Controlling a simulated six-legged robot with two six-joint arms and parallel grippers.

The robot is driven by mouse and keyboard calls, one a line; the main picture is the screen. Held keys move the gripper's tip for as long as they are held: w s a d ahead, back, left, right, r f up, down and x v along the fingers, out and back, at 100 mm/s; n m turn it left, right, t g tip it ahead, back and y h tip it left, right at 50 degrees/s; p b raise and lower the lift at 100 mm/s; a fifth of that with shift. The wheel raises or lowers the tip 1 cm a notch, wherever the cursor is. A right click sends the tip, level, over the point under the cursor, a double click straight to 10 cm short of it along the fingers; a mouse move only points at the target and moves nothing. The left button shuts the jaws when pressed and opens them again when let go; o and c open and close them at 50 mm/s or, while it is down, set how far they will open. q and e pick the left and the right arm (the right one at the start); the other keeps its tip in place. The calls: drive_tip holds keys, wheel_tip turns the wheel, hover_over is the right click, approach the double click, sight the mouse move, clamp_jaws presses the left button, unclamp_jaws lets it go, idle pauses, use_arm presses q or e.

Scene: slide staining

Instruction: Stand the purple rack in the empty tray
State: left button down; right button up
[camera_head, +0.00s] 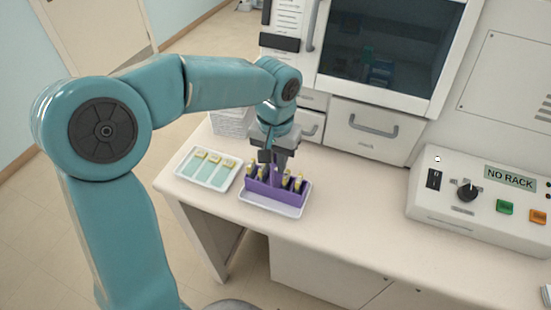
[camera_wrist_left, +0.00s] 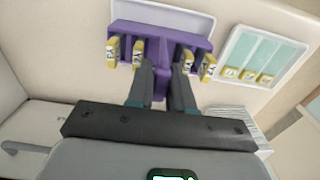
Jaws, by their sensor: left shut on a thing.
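The purple rack (camera_head: 262,192) holds several slides with yellow labelled ends. It is upright at the white tray (camera_head: 272,207) on the bench, over the tray's area; I cannot tell whether its base touches the tray floor. My left gripper (camera_head: 275,165) comes down from above and is shut on the rack's middle. In the left wrist view the fingers (camera_wrist_left: 160,82) grip the middle of the purple rack (camera_wrist_left: 190,40), with labelled slides on both sides. The white tray (camera_wrist_left: 190,14) shows behind the rack there. My right gripper is not in view.
A second white tray (camera_head: 187,178) with several yellow-ended slides lies just left of the rack. A white basket (camera_head: 232,121) stands behind. A control box (camera_head: 480,205) reading "NO RACK" is at the right. The bench between is clear.

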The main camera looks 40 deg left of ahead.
use_arm(q)
drive_tip(key=c, duration=1)
unclamp_jaws()
wheel_tip(320, 180, up, 12)
drive_tip(key=shift+r+p, duration=0.15)
drive_tip(key=shift+p, duration=0.2)
drive_tip(key=shift+s, duration=0.1)
